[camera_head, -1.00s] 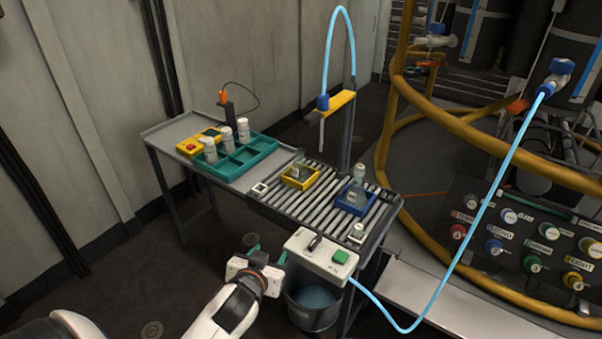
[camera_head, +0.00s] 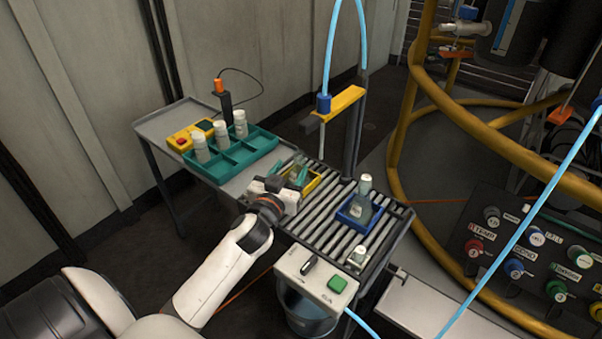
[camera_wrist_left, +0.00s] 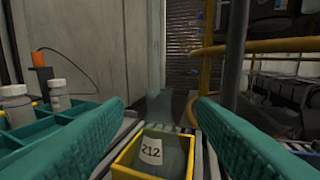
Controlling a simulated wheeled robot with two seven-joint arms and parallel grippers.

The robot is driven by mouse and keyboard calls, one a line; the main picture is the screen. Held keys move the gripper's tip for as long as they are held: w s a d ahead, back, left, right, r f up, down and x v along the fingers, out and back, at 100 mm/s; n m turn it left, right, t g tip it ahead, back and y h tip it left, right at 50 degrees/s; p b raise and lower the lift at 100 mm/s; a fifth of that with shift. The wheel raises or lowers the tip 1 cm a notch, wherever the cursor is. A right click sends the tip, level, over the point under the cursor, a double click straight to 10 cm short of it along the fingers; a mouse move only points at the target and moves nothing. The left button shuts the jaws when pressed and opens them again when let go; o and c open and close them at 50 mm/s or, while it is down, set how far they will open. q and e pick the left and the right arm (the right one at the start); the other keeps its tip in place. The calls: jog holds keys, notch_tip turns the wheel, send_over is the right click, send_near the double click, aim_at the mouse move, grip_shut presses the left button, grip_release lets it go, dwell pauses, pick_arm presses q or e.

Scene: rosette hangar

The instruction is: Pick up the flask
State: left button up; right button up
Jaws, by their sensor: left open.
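A clear flask with a white label reading 212 (camera_wrist_left: 152,152) stands upright in a small yellow tray (camera_wrist_left: 125,168). In the head view the yellow tray (camera_head: 317,180) is partly hidden by my left gripper (camera_head: 291,173). In the left wrist view the two teal fingers of my left gripper (camera_wrist_left: 159,106) are spread wide, one on each side of the flask, with nothing gripped. Whether either finger touches the flask I cannot tell. A second flask with a pale cap (camera_head: 361,199) stands in a blue tray (camera_head: 354,219) to the right. My right gripper is not in view.
A teal rack (camera_head: 238,158) with several white bottles is on the left of the bench. A yellow arm with a nozzle and blue hose (camera_head: 339,103) rises behind the rollers (camera_head: 322,218). A control box with a green button (camera_head: 316,281) is in front.

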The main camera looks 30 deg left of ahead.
aim_at(301, 154)
pick_arm(q)
jog(key=x, duration=0.4)
jog(key=shift+f, duration=0.1)
jog(key=b+x, duration=0.1)
jog(key=x, duration=0.4)
jog(key=shift+s+f, duration=0.1)
jog(key=shift+f, duration=0.05)
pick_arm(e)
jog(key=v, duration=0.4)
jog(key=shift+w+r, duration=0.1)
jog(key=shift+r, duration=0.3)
pick_arm(q)
jog(key=shift+c, duration=0.5)
grip_shut()
